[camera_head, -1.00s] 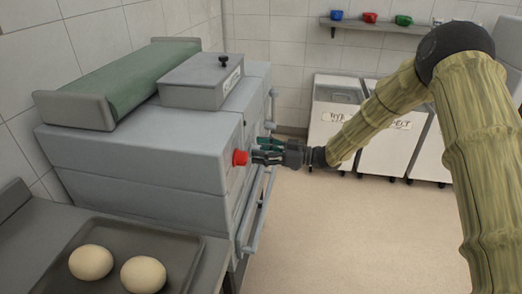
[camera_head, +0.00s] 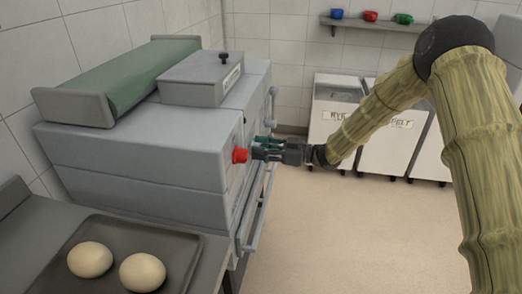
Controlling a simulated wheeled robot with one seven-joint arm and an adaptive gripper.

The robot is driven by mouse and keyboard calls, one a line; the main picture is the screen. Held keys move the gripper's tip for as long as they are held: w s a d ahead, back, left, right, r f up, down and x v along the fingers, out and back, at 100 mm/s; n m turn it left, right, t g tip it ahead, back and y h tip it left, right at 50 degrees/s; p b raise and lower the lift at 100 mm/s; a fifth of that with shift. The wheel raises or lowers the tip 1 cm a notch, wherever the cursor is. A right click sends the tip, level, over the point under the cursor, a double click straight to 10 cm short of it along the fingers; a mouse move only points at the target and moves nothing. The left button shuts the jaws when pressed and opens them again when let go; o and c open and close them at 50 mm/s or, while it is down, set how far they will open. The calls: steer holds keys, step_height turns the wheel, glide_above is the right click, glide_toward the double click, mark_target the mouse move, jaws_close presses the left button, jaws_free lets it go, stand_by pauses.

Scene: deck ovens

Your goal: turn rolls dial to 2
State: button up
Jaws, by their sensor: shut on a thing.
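The grey deck oven (camera_head: 140,165) stands at the left, its front turned to the right and seen edge-on. A red knob (camera_head: 240,155) sticks out from its near front edge. My gripper (camera_head: 258,150) is at the oven front, just beyond and to the right of the red knob. Its dark fingers with green parts point left at the panel. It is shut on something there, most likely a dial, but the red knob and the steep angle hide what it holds. The dial's numbers and pointer cannot be read.
Door handles (camera_head: 262,215) run along the oven front below my gripper. A tray (camera_head: 185,262) with two dough balls lies at the near left. Labelled bins (camera_head: 335,110) stand at the back under a shelf with coloured cups. The floor at the right is open.

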steer(key=shift+s+f+n+b, duration=0.1)
steer(key=shift+n+b, duration=2.85)
steer(key=shift+n, duration=0.85)
steer(key=o, duration=1)
steer(key=s+d, duration=0.2)
steer(key=d, duration=0.9)
steer(key=shift+s+d, duration=0.15)
steer(key=shift+d, duration=0.25)
